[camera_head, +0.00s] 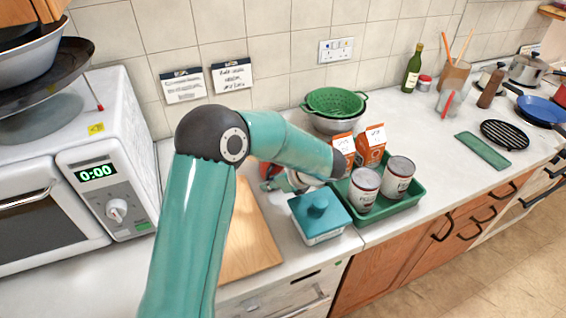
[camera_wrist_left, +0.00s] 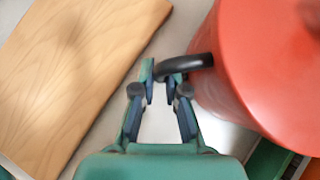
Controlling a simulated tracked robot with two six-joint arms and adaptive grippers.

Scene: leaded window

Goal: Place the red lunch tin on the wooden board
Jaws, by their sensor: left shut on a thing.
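The red lunch tin (camera_wrist_left: 265,75) fills the right of the left wrist view, with a black handle (camera_wrist_left: 188,63) on its side. My left gripper (camera_wrist_left: 160,78) is shut on this handle, its fingertips at the handle's outer end. In the head view, only a small red part of the tin (camera_head: 268,171) shows behind my left arm. The left gripper (camera_head: 273,185) is mostly hidden there too. The wooden board (camera_head: 248,240) lies on the counter, partly covered by my arm. It also shows in the left wrist view (camera_wrist_left: 75,65), left of the gripper and apart from the tin. My right gripper is out of view.
A teal-lidded box (camera_head: 320,214) stands right of the board. A green tray (camera_head: 385,211) with cans and orange cartons is further right. A microwave (camera_head: 85,150) stands at the left. The visible board surface is clear.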

